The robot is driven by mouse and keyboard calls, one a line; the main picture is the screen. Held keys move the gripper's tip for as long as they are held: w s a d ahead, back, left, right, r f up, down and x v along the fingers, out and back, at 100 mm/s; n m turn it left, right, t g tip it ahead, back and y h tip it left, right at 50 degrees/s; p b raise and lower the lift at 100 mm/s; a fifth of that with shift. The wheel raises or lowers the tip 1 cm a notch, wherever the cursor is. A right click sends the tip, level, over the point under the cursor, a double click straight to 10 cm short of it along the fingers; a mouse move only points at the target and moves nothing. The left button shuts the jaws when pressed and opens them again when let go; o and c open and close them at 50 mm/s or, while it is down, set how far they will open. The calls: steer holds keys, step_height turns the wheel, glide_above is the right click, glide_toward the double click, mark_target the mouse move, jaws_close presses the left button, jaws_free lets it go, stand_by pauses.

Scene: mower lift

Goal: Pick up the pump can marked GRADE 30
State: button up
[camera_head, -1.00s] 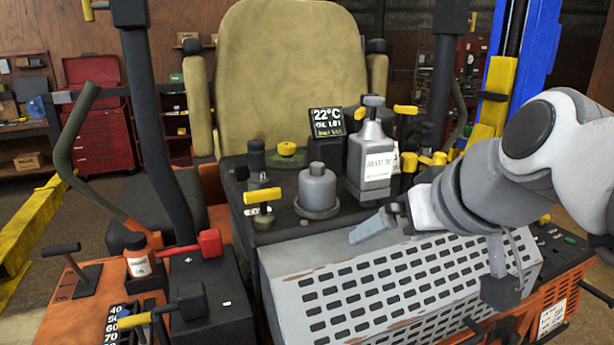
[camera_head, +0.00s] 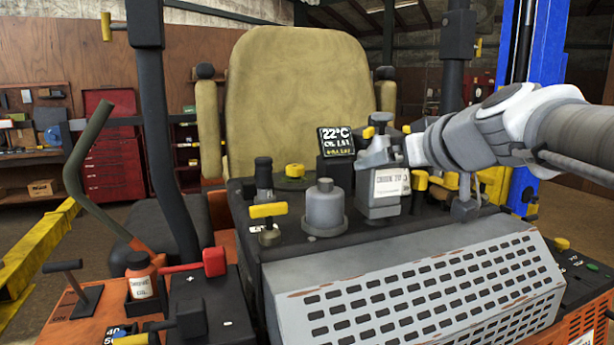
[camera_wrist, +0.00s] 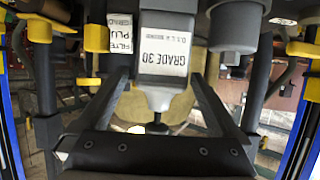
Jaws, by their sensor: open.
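The grey pump can (camera_head: 376,206) stands upright on the dark deck behind the perforated grey cover. Its white label is small in the head view. In the wrist view the can (camera_wrist: 168,20) is upside down and its label reads GRADE 30. My gripper (camera_head: 390,152) is at the can's upper part, coming from the right, and partly hides its top. In the wrist view my open gripper (camera_wrist: 160,80) has one finger on each side of the can. I cannot tell whether either finger touches it.
A grey round canister (camera_head: 325,208) stands just left of the can. The display (camera_head: 337,141) reading 22°C is behind it. A yellow-handled lever (camera_head: 268,211) is further left. Yellow-topped parts (camera_head: 443,180) crowd the right side. A box with a partly readable FILTER label (camera_wrist: 120,32) sits beside the can.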

steer(key=shift+p+x, duration=0.5)
steer(key=shift+x, duration=2.75)
steer(key=shift+s+f, duration=0.1)
jaws_close()
